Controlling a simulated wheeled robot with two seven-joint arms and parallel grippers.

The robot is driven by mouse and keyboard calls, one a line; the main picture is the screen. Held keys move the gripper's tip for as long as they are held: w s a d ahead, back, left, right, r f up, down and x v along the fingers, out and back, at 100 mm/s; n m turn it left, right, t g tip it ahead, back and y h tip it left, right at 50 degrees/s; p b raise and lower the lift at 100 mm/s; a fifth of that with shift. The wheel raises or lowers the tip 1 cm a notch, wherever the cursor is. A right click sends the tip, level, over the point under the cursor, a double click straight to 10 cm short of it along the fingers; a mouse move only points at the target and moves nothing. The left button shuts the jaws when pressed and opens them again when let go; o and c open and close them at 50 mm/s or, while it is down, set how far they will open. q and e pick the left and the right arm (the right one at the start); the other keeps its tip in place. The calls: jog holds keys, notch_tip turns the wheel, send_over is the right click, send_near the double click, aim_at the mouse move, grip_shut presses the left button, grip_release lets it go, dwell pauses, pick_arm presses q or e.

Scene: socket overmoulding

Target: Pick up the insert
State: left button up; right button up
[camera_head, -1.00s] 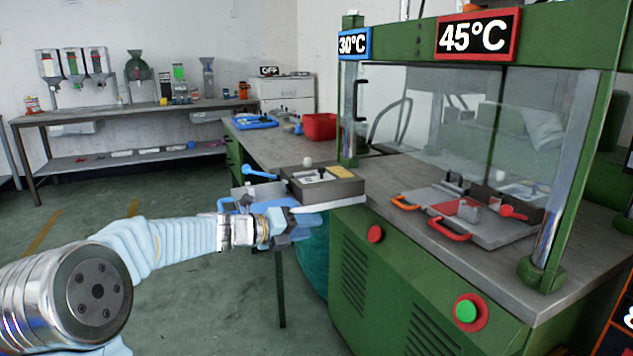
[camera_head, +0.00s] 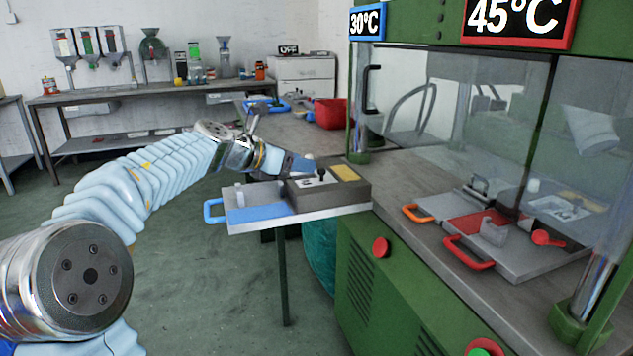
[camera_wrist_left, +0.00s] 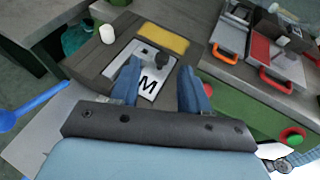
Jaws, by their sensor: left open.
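My left gripper (camera_head: 300,165) is over the grey block (camera_head: 352,195) on the blue-handled tray, its fingers pointing right. In the left wrist view the gripper (camera_wrist_left: 158,75) is open, with its two blue fingers apart. A small dark upright piece (camera_wrist_left: 160,61) stands on a pale plate (camera_wrist_left: 150,82) marked "M", beyond and between the fingertips; it also shows in the head view (camera_head: 321,173). A white cylinder (camera_wrist_left: 107,34) stands left of the plate. I cannot tell which of these is the insert. Nothing is visibly held.
A yellow pad (camera_wrist_left: 166,38) lies on the block's far side. The tray (camera_head: 285,215) sticks out past the bench. On the right, a green press (camera_head: 365,270) holds a red-handled mould (camera_head: 470,250) and a tray with an orange handle (camera_head: 417,212). A red bin (camera_head: 330,113) stands behind.

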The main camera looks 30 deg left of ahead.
aim_at(322, 169)
pick_arm(q)
jog(key=shift+x, duration=1.1)
jog(key=x, duration=0.5)
jog(key=shift+d+f, duration=0.25)
jog(key=shift+f, duration=0.1)
grip_shut()
jog(key=shift+r, duration=0.1)
